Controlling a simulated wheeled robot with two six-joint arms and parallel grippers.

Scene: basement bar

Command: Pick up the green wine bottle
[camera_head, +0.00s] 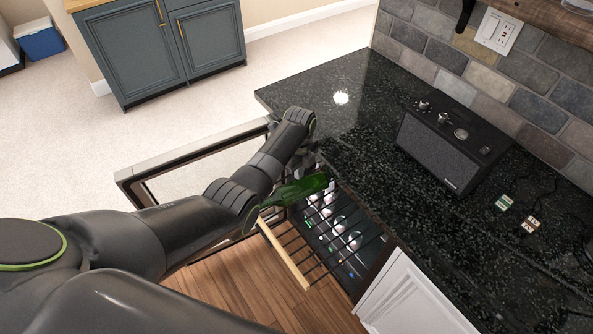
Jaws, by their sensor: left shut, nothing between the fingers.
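The green wine bottle (303,188) lies on its side at the back of a pulled-out wire rack (284,256) with a pale wooden front edge. The rack sits in a lit wine cooler under the black counter. My left arm reaches in from the left, and my left gripper (309,166) is just beyond the bottle, by the counter edge. The gripper is shut with nothing in it. My arm hides part of the bottle, and the fingertips are dark and hard to make out. My right gripper is not in view.
The cooler's framed glass door (150,162) stands open to the left. The black speckled counter (350,110) overhangs the cooler. A black speaker (452,145) stands on it against the stone wall. A white cabinet (410,300) is to the right of the cooler.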

